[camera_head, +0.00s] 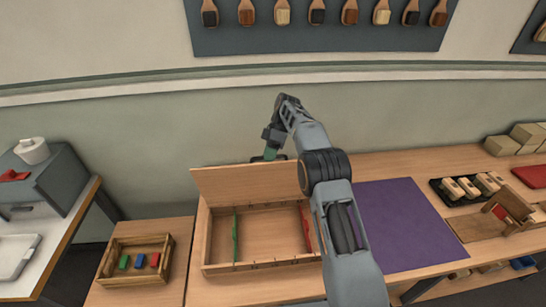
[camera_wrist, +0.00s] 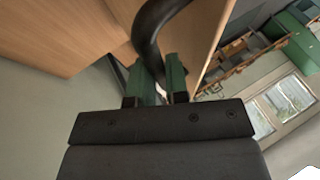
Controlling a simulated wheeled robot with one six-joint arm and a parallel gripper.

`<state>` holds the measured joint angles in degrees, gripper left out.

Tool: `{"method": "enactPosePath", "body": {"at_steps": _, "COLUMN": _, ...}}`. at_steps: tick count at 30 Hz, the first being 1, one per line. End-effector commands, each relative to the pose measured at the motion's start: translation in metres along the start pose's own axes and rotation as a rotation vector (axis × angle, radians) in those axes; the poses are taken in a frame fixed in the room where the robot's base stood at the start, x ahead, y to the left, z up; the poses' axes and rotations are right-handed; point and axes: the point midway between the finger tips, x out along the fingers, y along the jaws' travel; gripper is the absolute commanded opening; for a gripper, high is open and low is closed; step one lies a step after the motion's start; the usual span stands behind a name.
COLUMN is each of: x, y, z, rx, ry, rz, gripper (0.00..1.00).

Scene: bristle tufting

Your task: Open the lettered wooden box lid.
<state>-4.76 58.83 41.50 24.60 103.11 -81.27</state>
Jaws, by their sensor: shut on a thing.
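The wooden box (camera_head: 212,268) stands on the bench in the head view, with its lid (camera_head: 245,184) raised at the back and the inside showing. Inside are a green strip (camera_head: 235,238) on the left and a red strip (camera_head: 305,228) on the right. I cannot read any lettering. My gripper (camera_head: 269,155) is at the top edge of the lid, partly hidden behind it. In the wrist view its green fingers (camera_wrist: 160,80) are shut on a curved black handle (camera_wrist: 147,38) beside the wooden lid panel (camera_wrist: 195,40).
A wooden tray (camera_head: 105,268) with coloured blocks stands left of the box. A purple mat (camera_head: 400,225) lies to the right, partly behind my arm. Further right are a black tray (camera_head: 438,190) of brushes and a wooden fixture (camera_head: 485,225). The wall is close behind.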

Motion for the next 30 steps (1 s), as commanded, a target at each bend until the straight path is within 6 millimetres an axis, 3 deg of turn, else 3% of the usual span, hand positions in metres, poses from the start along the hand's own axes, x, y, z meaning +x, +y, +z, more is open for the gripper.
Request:
{"method": "enactPosePath", "body": {"at_steps": 1, "x": 0.0109, "y": 0.0063, "z": 0.0053, "rx": 0.016, "ry": -0.008, "rz": -0.013, "gripper": 0.00}}
{"method": "enactPosePath", "body": {"at_steps": 18, "x": 0.0103, "y": 0.0092, "z": 0.0034, "rx": 0.014, "ry": -0.009, "rz": -0.014, "gripper": 0.00}}
{"method": "enactPosePath", "body": {"at_steps": 19, "x": 0.0103, "y": 0.0093, "z": 0.0033, "rx": 0.014, "ry": -0.009, "rz": -0.013, "gripper": 0.18}}
{"method": "enactPosePath", "body": {"at_steps": 21, "x": 0.0098, "y": 0.0089, "z": 0.0029, "rx": 0.013, "ry": -0.008, "rz": -0.014, "gripper": 0.24}}
{"method": "enactPosePath", "body": {"at_steps": 26, "x": 0.0072, "y": 0.0077, "z": 0.0014, "rx": 0.009, "ry": -0.007, "rz": -0.011, "gripper": 0.40}}
{"method": "enactPosePath", "body": {"at_steps": 30, "x": 0.0060, "y": 0.0070, "z": 0.0006, "rx": 0.007, "ry": -0.006, "rz": -0.011, "gripper": 0.40}}
